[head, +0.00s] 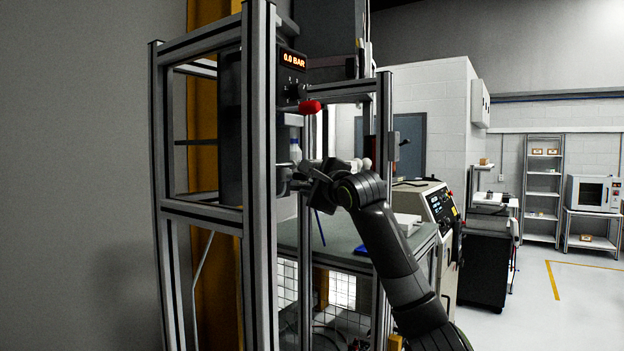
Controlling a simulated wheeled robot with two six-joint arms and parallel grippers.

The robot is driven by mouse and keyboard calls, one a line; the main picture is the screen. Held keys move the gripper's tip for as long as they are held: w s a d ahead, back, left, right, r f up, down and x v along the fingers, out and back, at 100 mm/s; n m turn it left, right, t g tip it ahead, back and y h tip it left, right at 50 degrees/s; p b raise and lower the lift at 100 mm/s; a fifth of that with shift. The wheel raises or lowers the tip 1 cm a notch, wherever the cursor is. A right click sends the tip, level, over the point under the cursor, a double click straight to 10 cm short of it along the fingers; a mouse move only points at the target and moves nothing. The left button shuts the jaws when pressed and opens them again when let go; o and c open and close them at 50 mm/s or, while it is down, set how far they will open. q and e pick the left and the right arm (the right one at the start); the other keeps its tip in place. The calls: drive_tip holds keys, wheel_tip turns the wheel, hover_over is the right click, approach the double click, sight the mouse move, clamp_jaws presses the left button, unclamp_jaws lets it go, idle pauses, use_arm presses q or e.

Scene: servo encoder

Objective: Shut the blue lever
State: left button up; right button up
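My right gripper (306,174) is beside the metal frame, in front of a grey pipe fitting (284,174). Its fingers are small and dark here, and I cannot tell whether they are open or shut. A thin blue bar (319,228), which looks like the blue lever, points down just below the gripper. Its upper end is hidden behind the gripper, so I cannot tell whether they touch. My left gripper is not in view.
An aluminium frame (259,240) stands close on the left. A blue object (362,250) lies on the grey worktop (342,240). Open floor is at right.

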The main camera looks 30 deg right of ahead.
clamp_jaws()
drive_tip(key=shift+d+r+n+t+b, duration=0.15)
drive_tip(key=shift+r+n+t+b, duration=0.2)
drive_tip(key=shift+n+b, duration=0.55)
drive_tip(key=shift+r+n+t+b, duration=0.45)
drive_tip(key=shift+r+n+t, duration=0.2)
drive_tip(key=shift+n, duration=0.55)
unclamp_jaws()
